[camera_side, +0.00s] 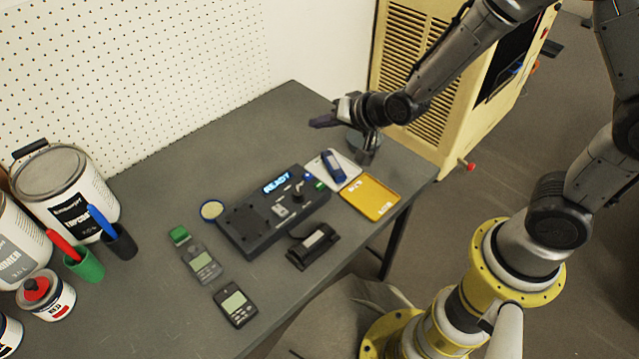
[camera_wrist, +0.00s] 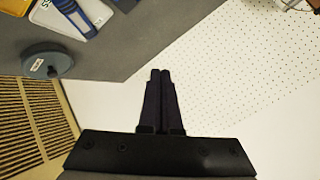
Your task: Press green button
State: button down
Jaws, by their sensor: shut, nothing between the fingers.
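The dark control box (camera_side: 248,235) lies on the grey table with a lit blue "READY" display (camera_side: 277,183). A small green button (camera_side: 320,184) shows at its right end, near a small blue light. My gripper (camera_side: 318,122) is shut and empty, held up behind the box and pointing left, away from the button. In the wrist view its closed fingers (camera_wrist: 161,76) point toward the white pegboard. The button does not show in the wrist view.
A white tray (camera_side: 346,162) with a blue device and a yellow tray (camera_side: 370,197) lie right of the box. A round grey object (camera_wrist: 47,62) is near my gripper. Handheld meters (camera_side: 236,306) lie in front; paint cans (camera_side: 66,190) stand left. The table's back is clear.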

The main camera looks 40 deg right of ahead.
jog(key=g, duration=0.1)
send_over(319, 186)
notch_tip(319, 186, down, 5)
jog(key=shift+s+d+f+n, duration=0.15)
jog(key=shift+s+n, duration=0.15)
jog(key=shift+s, duration=0.25)
jog(key=shift+f, duration=4.4)
jog(key=shift+f, duration=0.15)
jog(key=shift+f, duration=0.3)
